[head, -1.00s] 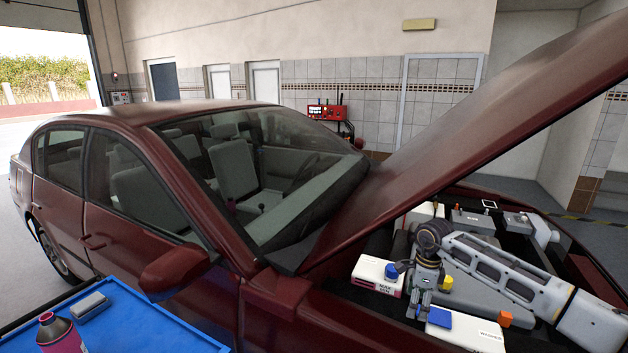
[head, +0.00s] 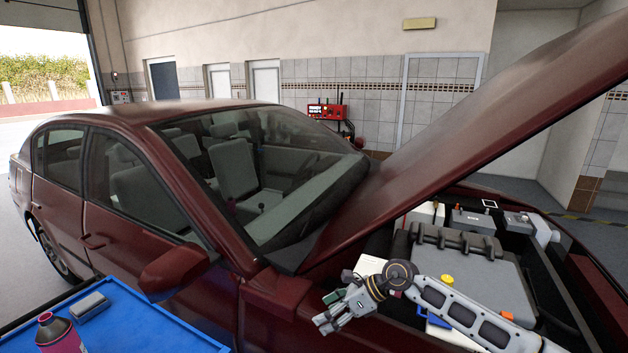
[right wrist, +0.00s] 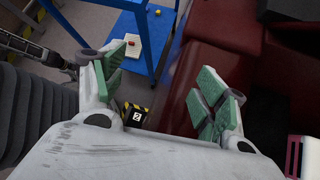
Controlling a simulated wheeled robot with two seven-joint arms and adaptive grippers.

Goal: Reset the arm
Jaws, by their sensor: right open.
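My right arm reaches in from the lower right over the open engine bay in the head view. My right gripper (head: 324,312) is at the left edge of the engine bay, over the front fender. In the right wrist view the right gripper (right wrist: 165,90) shows its green-padded fingers spread wide with nothing between them. Below them are the floor and the dark red car side (right wrist: 190,60). My left gripper does not show in the head view; a dark arm part at the upper left of the wrist view is unclear.
The raised hood (head: 470,130) slants above the engine bay. A grey engine cover (head: 470,270), a white box (head: 368,266) and a yellow cap (head: 447,280) lie near my right arm. A blue cart (head: 150,325) holds a bottle (head: 58,333) and a grey block (head: 90,306).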

